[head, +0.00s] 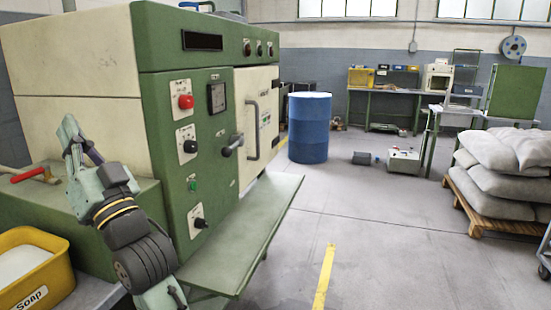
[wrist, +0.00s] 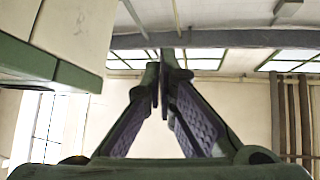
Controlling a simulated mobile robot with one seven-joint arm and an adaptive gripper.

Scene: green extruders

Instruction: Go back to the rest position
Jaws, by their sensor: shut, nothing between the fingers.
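My gripper (head: 71,128) is at the left of the head view, raised in front of the green and cream machine (head: 160,120). It points upward and holds nothing. In the wrist view its two fingers (wrist: 161,66) meet at the tips, shut, with only ceiling and wall behind them. A corner of a green and cream body (wrist: 62,40) shows at the upper left of the wrist view. My arm hides part of the machine's lower left side.
A yellow soap tub (head: 42,285) and a red-handled tool (head: 28,174) lie at the left. A green shelf (head: 245,235) juts from the machine. A blue drum (head: 309,128) and a pallet of sacks (head: 505,165) stand beyond. The middle floor is clear.

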